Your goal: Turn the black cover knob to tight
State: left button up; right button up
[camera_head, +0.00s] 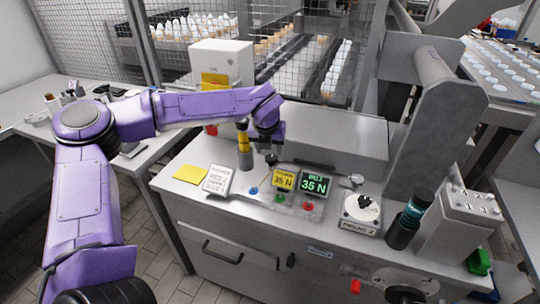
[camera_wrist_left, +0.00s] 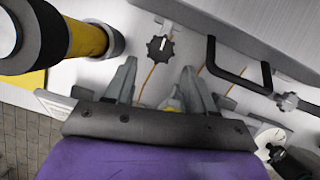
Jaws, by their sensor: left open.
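A black knob (camera_wrist_left: 159,48) with a white mark sits on the grey machine top, just beyond my left fingertips in the left wrist view. Its mark points roughly toward the top of that picture. In the head view the small dark knob (camera_head: 271,159) shows just below my left gripper (camera_head: 264,146). My left gripper (camera_wrist_left: 160,68) is open and empty, its two fingers spread on either side of the line to the knob, not around it. Another black knob (camera_head: 368,204) sits on a white dial at the right. My right gripper is not in view.
A yellow and black cylinder (camera_head: 244,150) stands close beside my left gripper. A black handle (camera_wrist_left: 238,66) rises near the knob. Displays reading 35 N (camera_head: 315,184) and coloured buttons lie in front. A dark cylinder with a teal band (camera_head: 406,224) stands at the right.

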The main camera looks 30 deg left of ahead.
pick_arm(q)
jog(key=v, duration=0.5)
jog(key=shift+s, duration=0.1)
